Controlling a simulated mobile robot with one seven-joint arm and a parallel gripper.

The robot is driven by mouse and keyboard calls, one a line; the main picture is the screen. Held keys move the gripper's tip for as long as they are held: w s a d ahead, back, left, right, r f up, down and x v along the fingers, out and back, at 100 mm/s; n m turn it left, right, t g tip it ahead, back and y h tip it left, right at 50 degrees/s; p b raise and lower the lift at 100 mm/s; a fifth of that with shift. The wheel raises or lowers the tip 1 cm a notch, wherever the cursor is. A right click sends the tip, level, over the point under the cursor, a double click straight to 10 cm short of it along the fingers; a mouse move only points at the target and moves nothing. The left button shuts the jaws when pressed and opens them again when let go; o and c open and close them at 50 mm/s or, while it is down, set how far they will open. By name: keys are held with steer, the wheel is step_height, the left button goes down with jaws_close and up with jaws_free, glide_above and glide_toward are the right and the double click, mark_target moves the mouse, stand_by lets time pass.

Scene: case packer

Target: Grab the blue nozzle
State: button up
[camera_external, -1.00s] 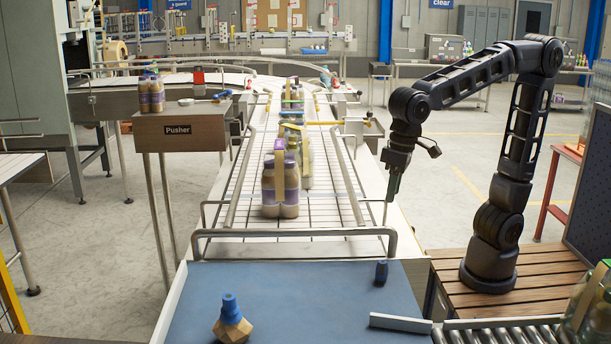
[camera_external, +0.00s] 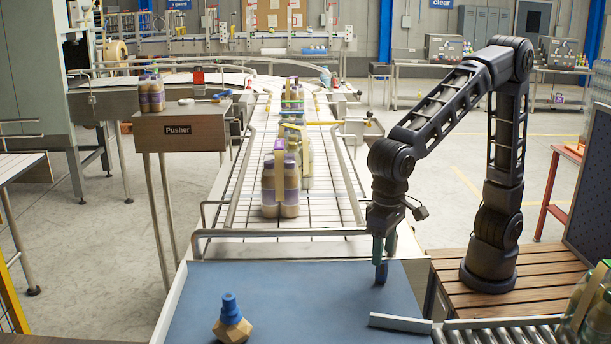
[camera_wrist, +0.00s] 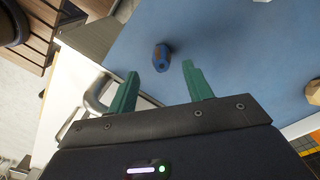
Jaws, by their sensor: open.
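A small dark blue nozzle (camera_external: 381,273) stands on the blue table top (camera_external: 290,290) near its back right. In the wrist view the nozzle (camera_wrist: 162,57) shows an orange-brown spot and lies just beyond the fingertips, between their lines. My gripper (camera_external: 383,257) points down over it, with green fingers apart and nothing held. In the wrist view the gripper (camera_wrist: 160,70) is open. In the external view the fingers partly overlap the nozzle; contact cannot be told. A second blue piece (camera_external: 230,307) sits on a faceted wooden block (camera_external: 232,328) at the front left.
A grey metal bar (camera_external: 400,323) lies at the table's front right, beside a roller conveyor (camera_external: 500,332). A curved metal rail (camera_external: 290,233) borders the back edge. Bottles (camera_external: 281,185) stand on the conveyor behind. The table's middle is clear.

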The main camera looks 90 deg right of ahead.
mark_target(382, 267)
steer(key=shift+a+f, duration=0.2)
steer(key=shift+f, duration=2.8)
steer(key=c, duration=1.1)
steer(key=shift+r, duration=0.1)
